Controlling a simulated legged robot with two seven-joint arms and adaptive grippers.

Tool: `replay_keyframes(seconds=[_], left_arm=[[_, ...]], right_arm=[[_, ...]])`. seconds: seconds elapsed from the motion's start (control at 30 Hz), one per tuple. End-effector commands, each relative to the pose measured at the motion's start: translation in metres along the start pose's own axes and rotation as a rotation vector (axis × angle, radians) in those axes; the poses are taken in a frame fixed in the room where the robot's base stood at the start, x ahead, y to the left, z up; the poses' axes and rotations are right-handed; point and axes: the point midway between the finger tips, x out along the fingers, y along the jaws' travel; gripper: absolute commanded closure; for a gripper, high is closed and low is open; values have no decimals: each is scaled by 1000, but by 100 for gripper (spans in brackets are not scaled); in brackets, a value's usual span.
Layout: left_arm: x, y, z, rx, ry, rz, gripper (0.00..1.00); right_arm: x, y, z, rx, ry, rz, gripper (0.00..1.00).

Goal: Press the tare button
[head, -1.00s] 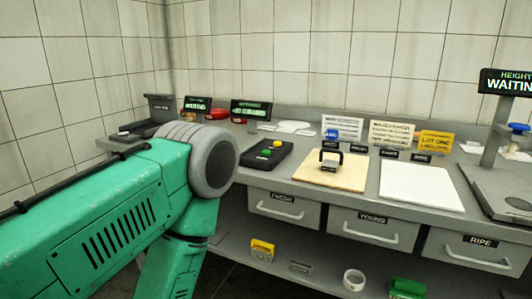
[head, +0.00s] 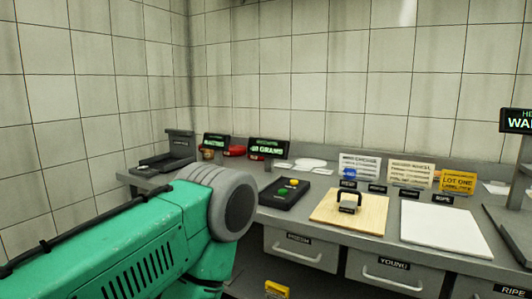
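A black box (head: 277,199) with a green button and a yellow button (head: 294,182) on top lies on the grey counter, left of a wooden board. I cannot read which of them is the tare button. A black display (head: 268,149) behind it shows green text that seems to end in "GRAMS". My green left arm comes in from the left, and its grey joint stands in front of the counter's left part. Its gripper is out of view or hidden behind the arm. My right gripper is not in view.
The wooden board (head: 330,216) holds a black-handled tool (head: 348,203). A white board (head: 440,230) lies to its right. Small signs (head: 360,166) stand along the back. A second display (head: 216,143) and a dark grey device (head: 178,148) stand at the left. Drawers (head: 300,250) are below.

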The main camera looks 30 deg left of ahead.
Motion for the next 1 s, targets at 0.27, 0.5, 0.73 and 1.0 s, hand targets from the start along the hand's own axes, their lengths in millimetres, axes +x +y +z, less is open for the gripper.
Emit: replay_keyframes(seconds=[0.27, 0.5, 0.73, 1.0], left_arm=[[0, 0, 0, 0, 0, 0, 60], [0, 0, 0, 0, 0, 0, 100], [0, 0, 0, 0, 0, 0, 100], [0, 0, 0, 0, 0, 0, 100]], right_arm=[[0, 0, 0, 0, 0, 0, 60], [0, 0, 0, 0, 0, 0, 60], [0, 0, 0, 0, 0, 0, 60], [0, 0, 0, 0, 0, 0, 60]])
